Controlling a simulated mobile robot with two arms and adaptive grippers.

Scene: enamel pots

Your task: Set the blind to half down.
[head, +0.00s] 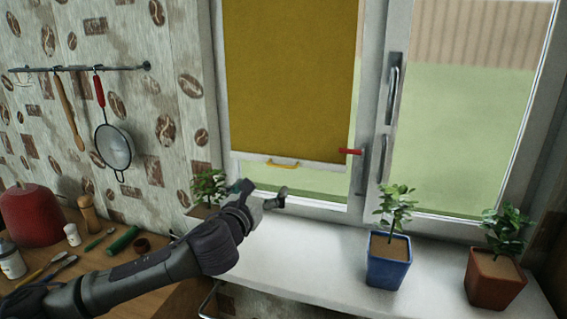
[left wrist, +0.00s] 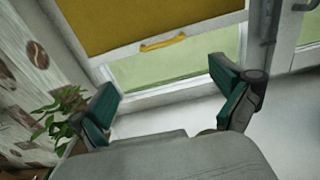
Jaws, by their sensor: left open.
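The mustard-yellow blind (head: 288,80) hangs over the left window pane and covers most of it. Its white bottom bar (head: 240,156) is near the lower part of the pane, with a strip of glass clear below. A yellow handle (head: 283,163) sits on the bar; it also shows in the left wrist view (left wrist: 163,43). A red marker (head: 351,152) is on the right side of the frame, near bar height. My left gripper (head: 262,194) is open and empty, below and apart from the handle, over the sill. My right gripper is out of view.
On the white sill (head: 310,262) stand a blue pot (head: 388,262) and a brown pot (head: 495,278) with plants. Another plant (head: 210,187) is left of my gripper. A rail with a strainer (head: 114,147) hangs left. A red enamel pot (head: 32,215) stands on the counter.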

